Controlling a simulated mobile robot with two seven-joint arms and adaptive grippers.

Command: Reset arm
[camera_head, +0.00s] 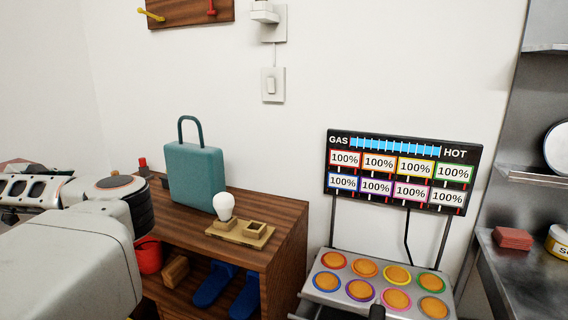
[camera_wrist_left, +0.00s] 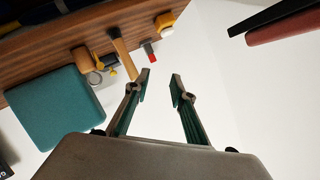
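My left arm (camera_head: 75,255) comes in from the left in the head view, in front of the wooden cabinet (camera_head: 285,232). My left gripper (camera_wrist_left: 161,80) shows in the left wrist view with its two fingers apart and nothing between them. A white wall fills much of the view beyond the fingers. I cannot make out the fingertips in the head view. My right gripper does not show clearly in either view.
A teal case (camera_head: 195,175) and a bulb (camera_head: 223,205) on a wooden base stand on the cabinet. A metal shelf unit (camera_head: 525,268) stands far right.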

